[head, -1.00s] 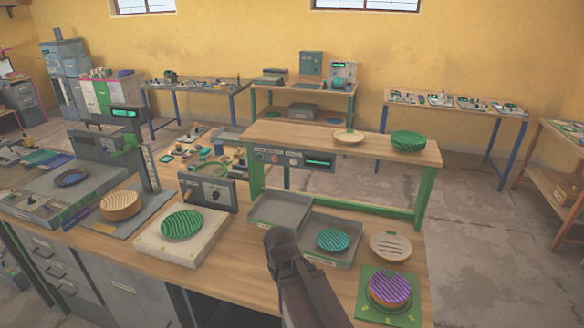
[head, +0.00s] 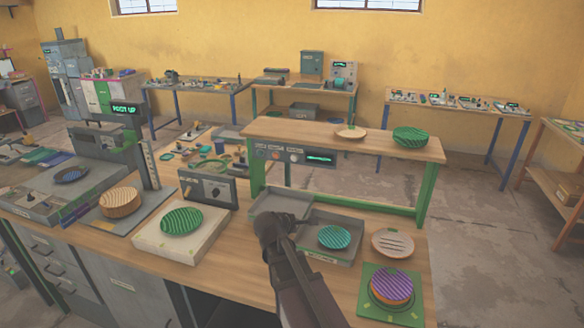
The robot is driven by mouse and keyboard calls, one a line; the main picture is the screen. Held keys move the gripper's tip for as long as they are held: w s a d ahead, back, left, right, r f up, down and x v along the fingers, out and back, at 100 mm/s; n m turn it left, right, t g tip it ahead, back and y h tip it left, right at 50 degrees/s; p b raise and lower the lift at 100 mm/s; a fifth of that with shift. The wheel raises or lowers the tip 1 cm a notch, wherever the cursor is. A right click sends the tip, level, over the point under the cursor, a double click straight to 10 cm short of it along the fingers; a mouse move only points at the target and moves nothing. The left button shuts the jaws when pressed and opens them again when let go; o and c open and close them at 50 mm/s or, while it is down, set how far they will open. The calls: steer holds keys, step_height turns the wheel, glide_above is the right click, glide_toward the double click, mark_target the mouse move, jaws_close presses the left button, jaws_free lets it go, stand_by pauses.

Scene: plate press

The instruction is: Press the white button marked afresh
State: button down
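A grey control panel (head: 290,156) hangs under the front edge of the raised wooden shelf. It carries several small round buttons and a lit green display (head: 319,159). One button is pale, apparently white (head: 293,157), beside a reddish one (head: 276,155). The labels above them are too small to read. My gripper (head: 272,228) is dark and seen from behind, below and in front of the panel, over the shallow grey trays. It is apart from the buttons. Its fingertips are too dark and foreshortened to show whether they are open or shut.
A grey box with a dark knob (head: 208,190) stands left of the panel. A teal striped plate (head: 334,237) lies in the right tray. A green striped plate (head: 182,221) sits on a pale block. A press with a display (head: 126,109) stands at the left.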

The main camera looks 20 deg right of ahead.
mark_target(294, 158)
steer(key=w+a+r+n+t+h+b, duration=0.1)
steer(key=w+a+r+n+t, duration=0.1)
steer(key=w+r+n+t, duration=0.5)
steer(key=shift+w+a+r+n+t+h+b, duration=0.35)
steer(key=shift+w+r+n, duration=0.4)
steer(key=shift+w+n, duration=2.5)
steer(key=shift+s+n, duration=0.95)
steer(key=shift+n, duration=0.1)
steer(key=x, duration=1.3)
steer(key=shift+w+d, duration=0.2)
steer(key=shift+w, duration=0.1)
